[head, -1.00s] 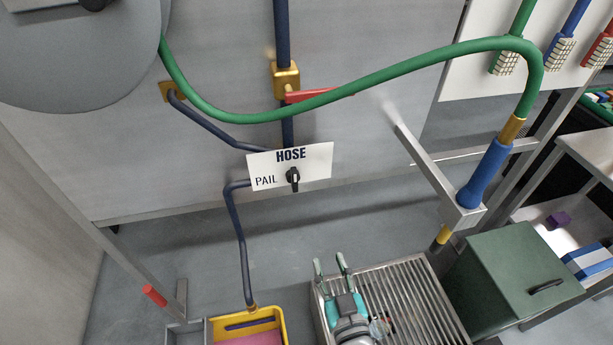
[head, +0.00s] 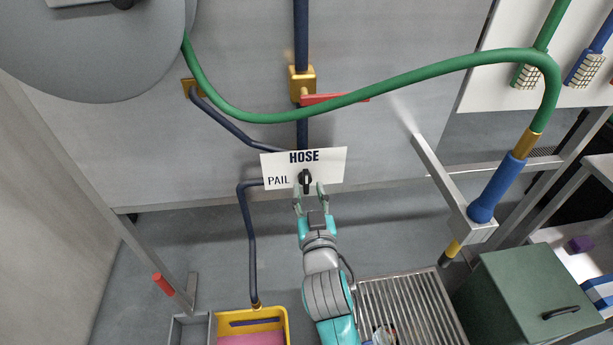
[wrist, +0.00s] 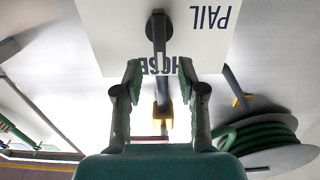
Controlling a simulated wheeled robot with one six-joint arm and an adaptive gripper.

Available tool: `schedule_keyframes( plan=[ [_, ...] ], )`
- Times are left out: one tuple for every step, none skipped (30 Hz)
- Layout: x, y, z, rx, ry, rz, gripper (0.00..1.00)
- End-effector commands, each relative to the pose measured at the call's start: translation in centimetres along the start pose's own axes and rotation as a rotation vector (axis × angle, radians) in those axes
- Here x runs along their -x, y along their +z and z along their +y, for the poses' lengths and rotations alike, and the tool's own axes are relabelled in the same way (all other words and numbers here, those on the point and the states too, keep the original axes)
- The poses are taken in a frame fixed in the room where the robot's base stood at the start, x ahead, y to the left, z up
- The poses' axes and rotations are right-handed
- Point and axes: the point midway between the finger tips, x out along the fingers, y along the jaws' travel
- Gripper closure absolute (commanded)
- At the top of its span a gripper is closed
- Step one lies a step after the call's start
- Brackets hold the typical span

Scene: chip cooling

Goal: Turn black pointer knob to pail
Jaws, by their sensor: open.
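The black pointer knob (head: 305,179) sits on a white sign plate (head: 334,165) marked HOSE at the top and PAIL at the left. In the wrist view the plate appears upside down, and the knob (wrist: 157,30) has its long end toward HOSE. My gripper (head: 309,191) is open and empty just in front of the plate, below the knob. In the wrist view its fingertips (wrist: 158,68) are spread on either side of the knob's line, with clear gaps. I see no contact with the knob. The yellow pail (head: 284,318) stands below at lower left.
A dark blue pipe (head: 250,240) runs down from the plate toward the pail. A green hose (head: 400,80) arcs above, past a red valve lever (head: 330,98). A metal bracket (head: 440,185) and a green box (head: 510,285) stand at right.

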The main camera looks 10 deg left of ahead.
Motion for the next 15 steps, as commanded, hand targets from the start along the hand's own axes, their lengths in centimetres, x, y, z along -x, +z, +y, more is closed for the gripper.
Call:
schedule_keyframes(
  plan=[
    [-1.0, -0.1, 0.0, -0.001, 0.000, 0.001, 0.60],
    [-1.5, -0.1, 0.0, -0.001, 0.000, 0.001, 0.60],
    [-2.2, -0.1, 0.0, -0.001, 0.000, 0.001, 0.60],
    [-2.6, -0.1, 0.0, -0.001, 0.001, 0.001, 0.60],
    [-3.0, -0.1, 0.1, -0.001, 0.001, 0.001, 0.60],
    [-3.5, -0.1, 0.0, 0.000, 0.001, 0.001, 0.60],
    [-3.9, -0.1, 0.0, 0.000, 0.001, 0.002, 0.60],
    [-4.2, -0.1, 0.0, 0.000, 0.001, 0.002, 0.60],
    [-4.5, 0.0, 0.0, 0.000, 0.001, 0.001, 0.60],
    [-4.8, 0.0, 0.0, 0.000, 0.001, 0.001, 0.60],
    [-5.0, 0.0, 0.0, -0.001, 0.000, 0.001, 0.60],
    [-5.2, -0.1, 0.0, -0.001, 0.000, 0.001, 0.60],
    [-5.3, 0.0, 0.0, -0.001, 0.000, 0.001, 0.60],
    [-5.3, 0.0, 0.0, -0.001, 0.000, 0.001, 0.60],
    [-5.4, 0.0, 0.0, 0.000, 0.000, 0.000, 0.60]
  ],
)
